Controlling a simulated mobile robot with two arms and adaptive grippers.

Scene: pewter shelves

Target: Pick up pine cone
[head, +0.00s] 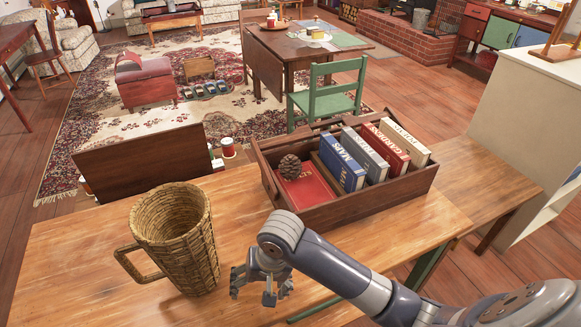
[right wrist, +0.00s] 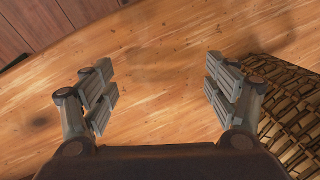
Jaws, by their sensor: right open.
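The brown pine cone (head: 290,167) sits in a dark wooden crate (head: 345,209), near its left end, on or against a red book (head: 305,187) that lies flat. My right gripper (head: 262,291) is open and empty above the table, left of and in front of the crate, and right of the wicker pitcher. In the right wrist view its two fingers (right wrist: 160,92) are spread apart with bare table between them. The pine cone is not in the right wrist view. My left gripper is not in view.
A tall wicker pitcher (head: 180,245) stands close left of my right gripper; its weave also shows in the right wrist view (right wrist: 290,115). Several upright books (head: 390,147) fill the crate's right part. The wooden table (head: 90,270) is clear at the left.

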